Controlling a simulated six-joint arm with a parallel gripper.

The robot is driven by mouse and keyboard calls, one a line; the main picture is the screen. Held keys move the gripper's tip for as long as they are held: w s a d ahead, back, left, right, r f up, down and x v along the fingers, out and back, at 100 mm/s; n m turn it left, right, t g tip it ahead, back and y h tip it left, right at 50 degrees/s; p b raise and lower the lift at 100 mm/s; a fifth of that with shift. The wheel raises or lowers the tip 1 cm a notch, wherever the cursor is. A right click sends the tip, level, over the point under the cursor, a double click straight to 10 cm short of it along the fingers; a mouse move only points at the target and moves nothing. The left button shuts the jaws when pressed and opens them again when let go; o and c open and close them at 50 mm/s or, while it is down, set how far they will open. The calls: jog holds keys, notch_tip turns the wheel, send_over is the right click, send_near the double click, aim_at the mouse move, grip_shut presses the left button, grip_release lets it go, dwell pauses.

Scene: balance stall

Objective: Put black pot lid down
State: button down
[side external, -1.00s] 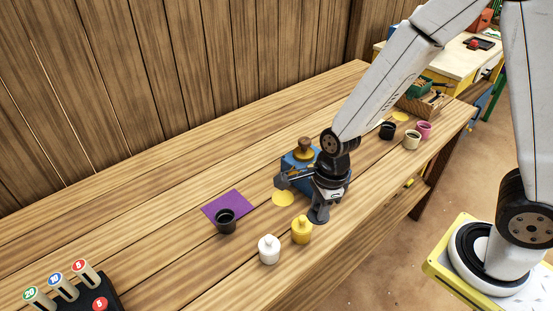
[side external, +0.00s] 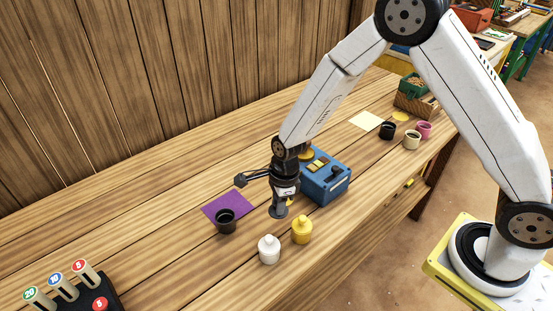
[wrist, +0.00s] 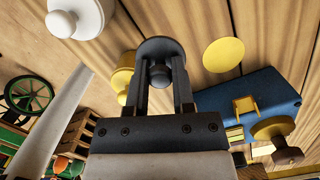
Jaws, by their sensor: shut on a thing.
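My gripper (side external: 281,200) is shut on the black pot lid (side external: 278,211), a dark disc with a round knob. In the wrist view the lid (wrist: 160,47) shows with its knob between my fingertips (wrist: 160,76). It is held above the table, right of the open black pot (side external: 226,222). That pot stands at the near edge of the purple square mat (side external: 222,203), its dark mouth uncovered. Whether the lid touches anything below is hard to tell, but it looks clear of the pots.
A lidded white pot (side external: 268,251) and a lidded yellow pot (side external: 301,231) stand close in front. A blue balance box (side external: 330,186) is to the right, beside a flat yellow disc (wrist: 223,55). Small cups (side external: 411,141) stand farther right.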

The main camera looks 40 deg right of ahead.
aim_at(268, 222)
jog(key=shift+w+a+f, duration=0.15)
jog(key=shift+w+f, duration=0.45)
jog(key=shift+f, duration=0.15)
jog(key=shift+w+a+f, duration=0.1)
jog(key=shift+w+f, duration=0.45)
jog(key=shift+f, duration=0.15)
jog(key=shift+f, duration=0.1)
jog(key=shift+w+f, duration=0.2)
jog(key=shift+w, duration=0.05)
jog(key=shift+f, duration=1.55)
jog(key=shift+c, duration=2.4)
grip_release()
jog(key=shift+f, duration=0.1)
jog(key=shift+s+d+r, duration=0.1)
jog(key=shift+d+r, duration=0.1)
jog(key=shift+r, duration=1.85)
jog(key=shift+s+d+r, duration=0.1)
jog(key=shift+d+r, duration=0.1)
jog(key=shift+r, duration=1.8)
jog(key=shift+s+d+r, duration=0.1)
jog(key=shift+d+r, duration=0.1)
jog(key=shift+r, duration=1.85)
